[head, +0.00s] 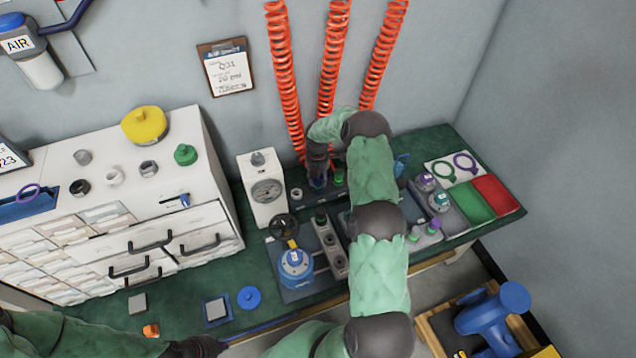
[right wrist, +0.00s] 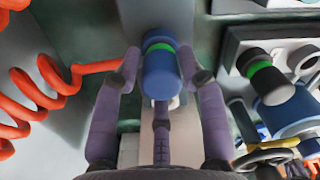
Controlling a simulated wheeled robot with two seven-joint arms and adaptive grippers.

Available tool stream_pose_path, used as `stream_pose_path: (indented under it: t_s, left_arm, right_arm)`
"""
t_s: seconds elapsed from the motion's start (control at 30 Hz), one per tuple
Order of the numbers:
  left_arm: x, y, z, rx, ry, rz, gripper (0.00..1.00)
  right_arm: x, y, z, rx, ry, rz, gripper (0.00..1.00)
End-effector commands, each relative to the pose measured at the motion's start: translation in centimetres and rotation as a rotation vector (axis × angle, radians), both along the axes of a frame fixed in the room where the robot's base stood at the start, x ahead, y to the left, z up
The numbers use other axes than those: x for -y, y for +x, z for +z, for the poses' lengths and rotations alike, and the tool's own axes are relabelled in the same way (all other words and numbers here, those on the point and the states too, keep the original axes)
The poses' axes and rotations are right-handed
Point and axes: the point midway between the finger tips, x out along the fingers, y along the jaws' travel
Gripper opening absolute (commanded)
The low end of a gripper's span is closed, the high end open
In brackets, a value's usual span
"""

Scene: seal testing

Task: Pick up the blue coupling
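The blue coupling (right wrist: 161,73), a blue cylinder with a green ring, stands between the purple fingers of my right gripper (right wrist: 161,65) in the right wrist view. One finger is at each side and another is behind it. The side fingertips are very close to it; I cannot tell whether they press on it. In the head view a bit of its blue (head: 318,184) shows below my right gripper (head: 318,168), by the orange coiled hoses. My left gripper (head: 200,346) is at the bottom edge, over the bench front; its fingers are unclear.
A green-topped coupling (head: 338,177) stands just right of my right gripper. A white gauge box (head: 262,188) stands to its left. The orange hoses (head: 330,70) hang close behind. A blue valve (head: 296,262) on a plate stands in front. My right arm covers much of the bench.

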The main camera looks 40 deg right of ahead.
Motion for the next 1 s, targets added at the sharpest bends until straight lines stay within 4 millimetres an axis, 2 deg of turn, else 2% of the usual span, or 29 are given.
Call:
stream_pose_path:
  t_s: [0.03, 0.1, 0.4, 0.57, 0.77, 1.0]
  left_arm:
    - [0.0, 0.0, 0.0, 0.000, 0.000, 0.000, 0.00]
    - [0.0, 0.0, 0.0, 0.000, 0.000, 0.000, 0.00]
    - [0.0, 0.0, 0.0, 0.000, 0.000, 0.000, 0.00]
    - [0.0, 0.0, 0.3, 0.000, 0.000, 0.000, 0.00]
    - [0.0, 0.0, 1.3, 0.000, 0.000, 0.000, 0.00]
    - [0.0, 0.0, 2.5, 0.000, 0.000, 0.000, 0.00]
  right_arm:
    - [0.0, 0.0, 0.0, 0.000, 0.000, 0.000, 0.17]
    - [0.0, 0.0, 0.0, 0.000, 0.000, 0.000, 0.00]
    - [0.0, 0.0, 0.0, 0.000, 0.000, 0.000, 0.00]
    - [0.0, 0.0, 0.7, 0.001, 0.000, 0.000, 0.00]
    - [0.1, 0.1, 3.3, 0.003, -0.002, -0.001, 0.00]
    - [-2.4, -2.0, 7.3, 0.002, -0.001, 0.002, 0.00]
